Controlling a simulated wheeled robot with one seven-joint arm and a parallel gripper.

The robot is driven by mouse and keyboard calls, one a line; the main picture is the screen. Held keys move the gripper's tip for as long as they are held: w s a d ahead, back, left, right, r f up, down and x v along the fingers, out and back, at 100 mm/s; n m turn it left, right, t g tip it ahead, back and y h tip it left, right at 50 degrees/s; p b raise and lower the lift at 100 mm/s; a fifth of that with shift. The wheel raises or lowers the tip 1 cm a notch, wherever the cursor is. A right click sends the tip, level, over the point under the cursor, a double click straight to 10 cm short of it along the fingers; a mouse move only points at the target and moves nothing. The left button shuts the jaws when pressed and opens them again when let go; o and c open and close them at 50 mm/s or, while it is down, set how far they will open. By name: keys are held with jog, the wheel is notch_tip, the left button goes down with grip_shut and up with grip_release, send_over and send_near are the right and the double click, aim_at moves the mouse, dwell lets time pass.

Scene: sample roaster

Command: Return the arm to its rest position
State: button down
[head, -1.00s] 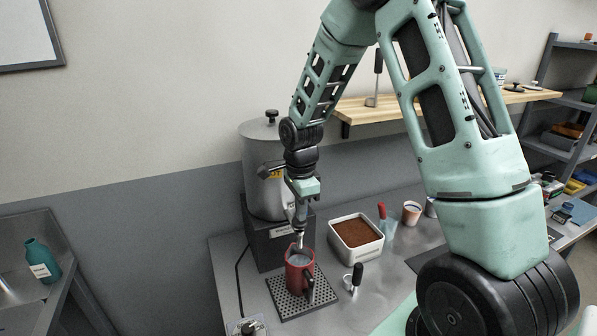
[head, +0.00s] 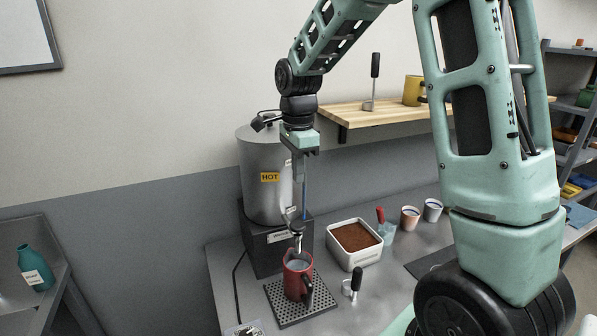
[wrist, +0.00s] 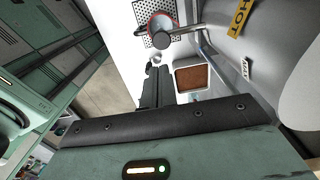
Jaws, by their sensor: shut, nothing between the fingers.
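My arm reaches up and over from the right in the head view. My gripper (head: 298,176) points down in front of the metal urn (head: 262,190), above the red mug (head: 296,279) and clear of it. In the wrist view its dark fingers (wrist: 153,70) are together with nothing between them. The mug stands upright on the perforated drip tray (head: 318,304) under the urn's tap (head: 297,228). Greyish liquid shows inside it. The mug's red rim also shows at the top of the wrist view (wrist: 172,16).
A wooden shelf (head: 395,116) with a yellow mug (head: 413,90) is close behind the arm. A white container of brown grounds (head: 354,258), a black-handled tool (head: 356,282) and two cups stand on the counter. The urn carries a HOT label (head: 270,177). Open air lies left of the urn.

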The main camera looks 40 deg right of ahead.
dwell(0.3)
jog(key=s+a+f+n+b, duration=0.2)
jog(key=s+a+n, duration=0.2)
jog(key=a+n, duration=0.4)
jog(key=s+a+f+n+b, duration=0.15)
jog(key=s+a+n, duration=0.35)
jog(key=a, duration=0.5)
jog(key=s+a+f+n+b, duration=0.1)
jog(key=s+a+n, duration=0.3)
jog(key=s+n, duration=0.4)
jog(key=s+a+f+n+b, duration=0.1)
jog(key=s+a+f+n, duration=0.3)
jog(key=s+n, duration=0.4)
jog(key=shift+a+y, duration=0.15)
jog(key=shift+y, duration=0.15)
